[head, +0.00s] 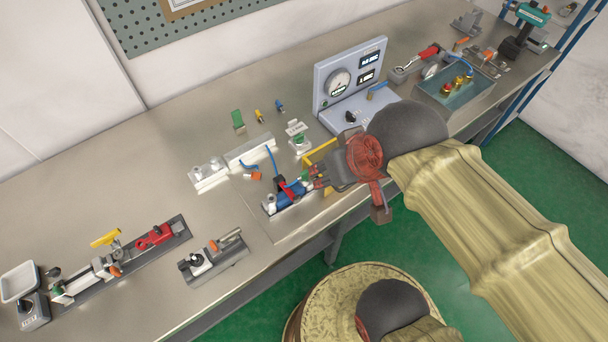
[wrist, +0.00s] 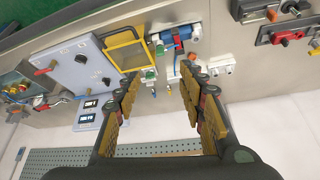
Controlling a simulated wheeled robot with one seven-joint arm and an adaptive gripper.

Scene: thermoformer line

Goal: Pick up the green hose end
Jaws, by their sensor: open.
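My gripper (wrist: 160,95) is open and empty, with its two fingers spread wide in the wrist view. In the head view my gripper (head: 319,176) is over the front part of the bench, beside a blue cylinder fixture (head: 290,194). A small green piece (head: 304,175), which may be the green hose end, shows just left of the fingertips near a blue hose. I cannot tell whether the fingers touch it. Another green part is on a small white stand (head: 299,143) behind. In the wrist view a green part (wrist: 150,75) lies beyond the fingertips, near the yellow frame.
A grey gauge panel (head: 350,85) stands behind my gripper, with a yellow frame (head: 320,153) close by. A white block (head: 232,165) with a blue hose stands to the left. Fixtures (head: 120,260) occupy the bench's left front. The bench (head: 150,160) is clear at back left.

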